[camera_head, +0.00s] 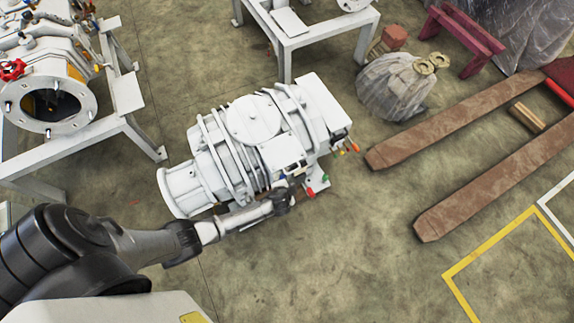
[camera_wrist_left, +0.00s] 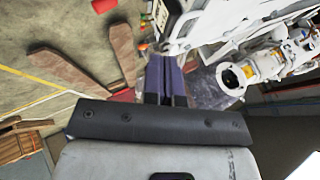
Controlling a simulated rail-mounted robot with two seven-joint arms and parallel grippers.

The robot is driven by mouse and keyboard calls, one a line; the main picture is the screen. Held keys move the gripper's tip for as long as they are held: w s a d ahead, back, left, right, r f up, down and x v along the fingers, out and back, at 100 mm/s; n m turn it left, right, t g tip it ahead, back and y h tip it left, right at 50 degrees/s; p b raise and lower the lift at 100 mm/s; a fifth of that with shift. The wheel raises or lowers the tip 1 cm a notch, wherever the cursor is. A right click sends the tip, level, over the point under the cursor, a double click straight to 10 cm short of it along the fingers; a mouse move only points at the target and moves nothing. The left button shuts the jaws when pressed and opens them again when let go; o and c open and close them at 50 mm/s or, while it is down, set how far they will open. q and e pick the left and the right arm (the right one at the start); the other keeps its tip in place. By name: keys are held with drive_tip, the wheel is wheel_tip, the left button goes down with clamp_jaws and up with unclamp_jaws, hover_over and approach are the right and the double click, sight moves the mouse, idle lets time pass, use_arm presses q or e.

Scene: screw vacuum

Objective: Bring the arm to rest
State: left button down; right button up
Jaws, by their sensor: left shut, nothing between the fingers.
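My left arm comes in from the lower left in the head view and reaches toward the middle. My left gripper (camera_head: 283,197) is beside the near side of a white ribbed vacuum pump (camera_head: 250,118); I cannot tell whether it touches it. In the wrist view the left gripper's fingers (camera_wrist_left: 165,72) are together and hold nothing. Part of white machinery (camera_wrist_left: 205,25) shows beyond the fingertips. Small red, orange and green parts (camera_head: 342,148) sit at the pump's right end. My right gripper is in neither view.
A white frame carries a flanged machine (camera_head: 50,75) at the left. Another white frame (camera_head: 300,38) stands at the back. Brown pallet forks (camera_head: 440,120) lie at the right, near a wrapped bundle (camera_head: 398,85). Bare floor (camera_head: 350,260) and a yellow line (camera_head: 490,255) show at the lower right.

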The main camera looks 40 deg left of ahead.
use_arm(q)
drive_tip(key=s+d, duration=0.1)
drive_tip(key=s+d+r, duration=0.1)
drive_tip(key=shift+s+d+r+p, duration=0.25)
drive_tip(key=shift+s+r+p, duration=0.05)
drive_tip(key=shift+p, duration=0.05)
drive_tip(key=shift+a, duration=0.1)
